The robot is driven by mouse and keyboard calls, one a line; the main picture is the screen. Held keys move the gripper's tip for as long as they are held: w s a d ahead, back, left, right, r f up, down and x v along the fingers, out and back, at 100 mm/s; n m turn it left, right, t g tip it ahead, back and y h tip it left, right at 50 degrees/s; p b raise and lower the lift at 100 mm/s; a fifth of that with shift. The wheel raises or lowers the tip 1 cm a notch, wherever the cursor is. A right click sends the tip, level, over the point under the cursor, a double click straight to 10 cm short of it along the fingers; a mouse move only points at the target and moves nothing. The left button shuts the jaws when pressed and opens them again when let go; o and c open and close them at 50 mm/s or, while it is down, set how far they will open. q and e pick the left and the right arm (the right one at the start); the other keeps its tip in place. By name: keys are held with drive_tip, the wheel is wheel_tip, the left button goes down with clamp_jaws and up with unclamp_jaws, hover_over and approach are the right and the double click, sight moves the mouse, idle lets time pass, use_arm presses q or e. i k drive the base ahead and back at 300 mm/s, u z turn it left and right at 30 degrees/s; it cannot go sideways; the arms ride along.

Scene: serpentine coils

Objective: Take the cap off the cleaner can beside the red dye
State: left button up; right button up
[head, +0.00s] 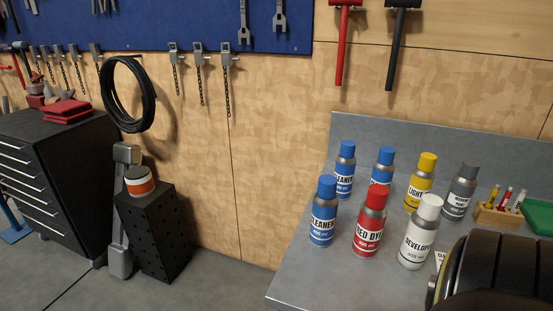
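A blue cleaner can (323,229) with a blue cap (326,187) stands upright at the front left of the grey bench, directly left of the red dye can (368,238). Its cap is on. The red dye can has a red cap and stands upright. A second cleaner can (344,180) with a blue cap stands behind, farther from the red dye. Another blue-capped can (381,178) is partly hidden behind the red dye can, so its label is only partly visible.
A white developer can (418,242), a yellow can (421,185) and a grey can (458,193) stand on the grey bench (300,277) close by. A wooden rack (494,214) and green tray are at right. A large dark ribbed object (495,262) fills the lower right corner.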

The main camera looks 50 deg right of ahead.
sight(327, 184)
drive_tip(key=i, duration=1.65)
drive_tip(key=z, duration=3.75)
